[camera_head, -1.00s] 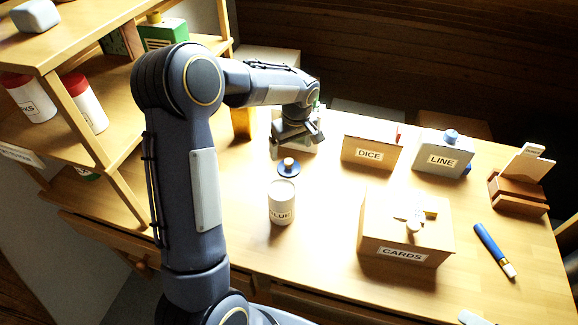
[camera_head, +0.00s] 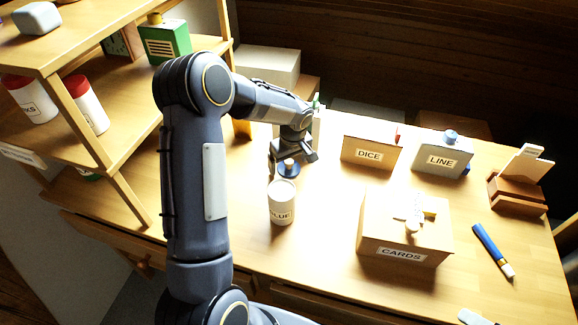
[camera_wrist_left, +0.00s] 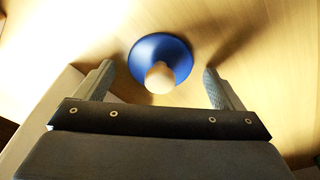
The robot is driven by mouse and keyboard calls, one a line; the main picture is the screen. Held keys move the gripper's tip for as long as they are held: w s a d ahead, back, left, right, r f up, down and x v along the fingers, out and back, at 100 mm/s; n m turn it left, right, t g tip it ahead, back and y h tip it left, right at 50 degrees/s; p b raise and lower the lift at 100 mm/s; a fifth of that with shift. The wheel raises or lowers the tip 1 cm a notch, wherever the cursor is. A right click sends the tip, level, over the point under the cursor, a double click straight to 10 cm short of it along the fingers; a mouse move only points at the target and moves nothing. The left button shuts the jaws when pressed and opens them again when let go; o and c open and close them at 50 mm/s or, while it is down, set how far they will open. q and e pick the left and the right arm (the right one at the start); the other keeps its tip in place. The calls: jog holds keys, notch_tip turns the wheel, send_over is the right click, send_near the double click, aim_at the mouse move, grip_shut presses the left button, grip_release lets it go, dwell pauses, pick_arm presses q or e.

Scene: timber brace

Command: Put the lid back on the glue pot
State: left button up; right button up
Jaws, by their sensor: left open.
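The blue lid (camera_head: 287,169) with a pale wooden knob lies on the table just behind the glue pot. The white glue pot (camera_head: 282,203), labelled GLUE, stands upright on the table. My left gripper (camera_head: 290,160) is low over the lid. In the left wrist view my left gripper (camera_wrist_left: 157,82) is open, with the lid (camera_wrist_left: 160,60) and its knob between and slightly beyond the fingertips. The fingers do not touch the knob. My right gripper is not in view.
The DICE box (camera_head: 371,153), LINE box (camera_head: 442,154) and CARDS box (camera_head: 404,230) stand to the right. A blue marker-like stick (camera_head: 493,250) lies at the far right. A wooden shelf (camera_head: 100,150) stands at the left. The table around the pot is clear.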

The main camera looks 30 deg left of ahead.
aim_at(289, 161)
pick_arm(q)
jog(key=shift+c, duration=0.4)
jog(key=c, duration=1)
notch_tip(289, 161, up, 10)
jog(key=shift+r, duration=0.1)
